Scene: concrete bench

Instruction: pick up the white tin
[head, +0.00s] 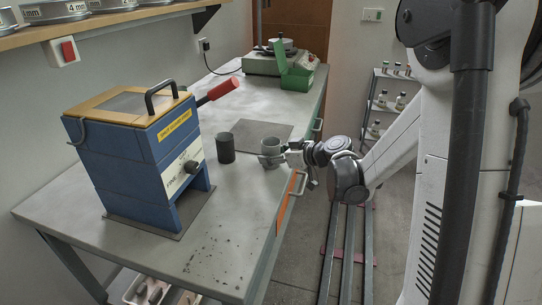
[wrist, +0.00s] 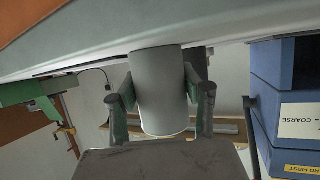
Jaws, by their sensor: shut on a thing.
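The white tin (head: 270,147), a pale grey-white cylinder, is upright near the right edge of the bench in the head view. My gripper (head: 277,157) reaches in from the right and is shut on it. In the wrist view, which is upside down, the tin (wrist: 158,85) sits between the two dark fingers, one on each side. The tin's base is at or very close to the bench top; I cannot tell whether there is a gap.
A dark grey cylinder (head: 225,148) stands just left of the tin. A blue machine (head: 135,150) with a red-handled lever is further left. A flat grey mat (head: 260,134) lies behind, and a green device (head: 285,62) stands at the far end.

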